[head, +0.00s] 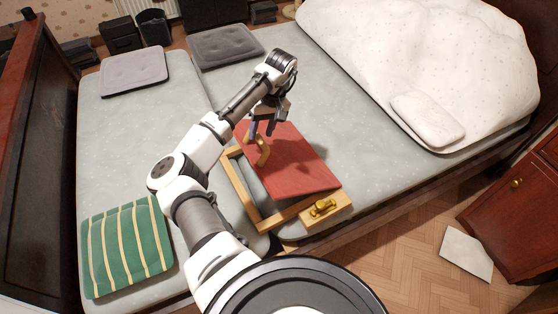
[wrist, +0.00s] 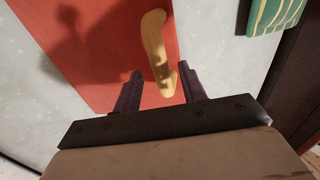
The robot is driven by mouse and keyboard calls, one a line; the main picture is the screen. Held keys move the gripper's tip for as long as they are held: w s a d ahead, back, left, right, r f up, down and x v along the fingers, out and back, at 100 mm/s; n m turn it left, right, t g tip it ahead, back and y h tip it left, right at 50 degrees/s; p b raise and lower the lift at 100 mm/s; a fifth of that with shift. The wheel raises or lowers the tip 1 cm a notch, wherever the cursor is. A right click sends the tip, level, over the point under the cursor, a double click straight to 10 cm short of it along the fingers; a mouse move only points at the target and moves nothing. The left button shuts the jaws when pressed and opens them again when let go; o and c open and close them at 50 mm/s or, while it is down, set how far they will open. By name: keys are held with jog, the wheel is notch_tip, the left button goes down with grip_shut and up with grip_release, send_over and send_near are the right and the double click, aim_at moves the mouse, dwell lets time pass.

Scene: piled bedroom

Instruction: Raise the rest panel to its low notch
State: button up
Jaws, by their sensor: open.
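The rest panel (head: 300,163) is a flat red board with a wooden frame (head: 240,190) along its left and near sides, lying on the bed. Its tilt is hard to judge. A curved wooden handle (head: 264,150) stands near its left edge; the handle also shows in the wrist view (wrist: 153,40). My gripper (head: 262,128) is open above that edge. In the wrist view its two dark fingers (wrist: 160,88) are on either side of the handle's near end, and contact cannot be told. No notch can be made out.
A wooden block with a brass fitting (head: 322,207) sits at the frame's near right corner. A green striped cushion (head: 126,246) lies left of my arm. Two grey cushions (head: 133,72) are at the back, and a white duvet (head: 400,55) and pillow (head: 428,117) at the right.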

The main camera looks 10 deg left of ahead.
jog(key=p+v, duration=0.5)
jog(key=p, duration=0.1)
jog(key=shift+w+d+r, duration=0.1)
jog(key=shift+r, duration=0.15)
dwell(0.6)
